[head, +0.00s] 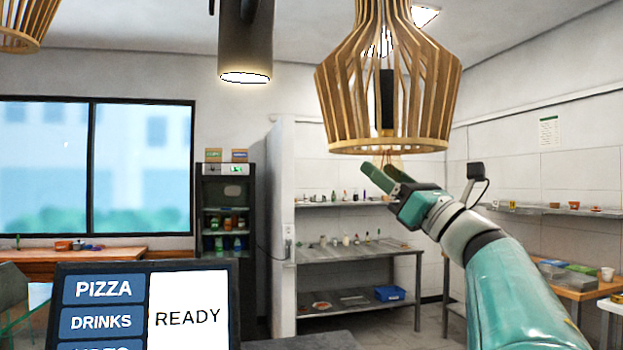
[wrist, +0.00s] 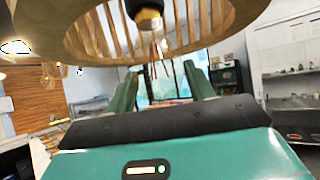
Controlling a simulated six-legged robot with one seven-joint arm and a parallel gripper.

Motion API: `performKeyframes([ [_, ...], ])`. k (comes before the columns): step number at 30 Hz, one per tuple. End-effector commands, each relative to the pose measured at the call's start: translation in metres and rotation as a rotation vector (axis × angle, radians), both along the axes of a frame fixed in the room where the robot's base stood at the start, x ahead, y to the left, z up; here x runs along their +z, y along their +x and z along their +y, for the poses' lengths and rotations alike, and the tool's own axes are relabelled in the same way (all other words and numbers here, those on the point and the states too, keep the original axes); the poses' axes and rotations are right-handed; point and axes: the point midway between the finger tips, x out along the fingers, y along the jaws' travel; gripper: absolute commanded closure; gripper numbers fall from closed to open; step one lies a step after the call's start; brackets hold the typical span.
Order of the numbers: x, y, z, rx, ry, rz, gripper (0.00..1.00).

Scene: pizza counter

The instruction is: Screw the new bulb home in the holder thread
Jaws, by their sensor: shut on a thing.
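The pendant lamp shade (head: 437,105) of wooden slats hangs in the upper right of the head view. Its dark bulb holder (head: 387,100) hangs inside. The wrist view shows the holder's lower end (wrist: 148,20) with a brass-coloured part at the top centre. My gripper (head: 385,172) is just under the shade's rim, fingers pointing up. It is shut on the bulb, a clear amber-tinted glass (head: 396,160) that is hard to see. In the wrist view thin filament-like lines (wrist: 155,62) show below the holder, between the fingers (wrist: 163,85). Whether the bulb's thread is engaged I cannot tell.
The shade's ring (wrist: 90,50) surrounds the space close above my fingers. A dark cylindrical lamp (head: 246,45) hangs to the left. An order screen (head: 190,315) stands low in front. Shelves and a metal table (head: 350,255) are at the back.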

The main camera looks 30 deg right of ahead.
Motion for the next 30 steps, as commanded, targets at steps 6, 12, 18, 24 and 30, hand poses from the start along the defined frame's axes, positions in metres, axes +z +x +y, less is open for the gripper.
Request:
performKeyframes([
  [6, 0.006, 0.000, 0.000, 0.000, -0.001, -0.001, 0.63],
  [12, 0.006, 0.000, 0.000, -0.001, -0.001, 0.000, 0.21],
  [18, 0.006, 0.000, 0.000, -0.001, -0.001, 0.000, 0.21],
  [24, 0.001, -0.007, -0.002, -0.003, -0.001, 0.001, 0.21],
  [30, -0.019, -0.035, -0.009, -0.003, 0.001, 0.000, 0.21],
])
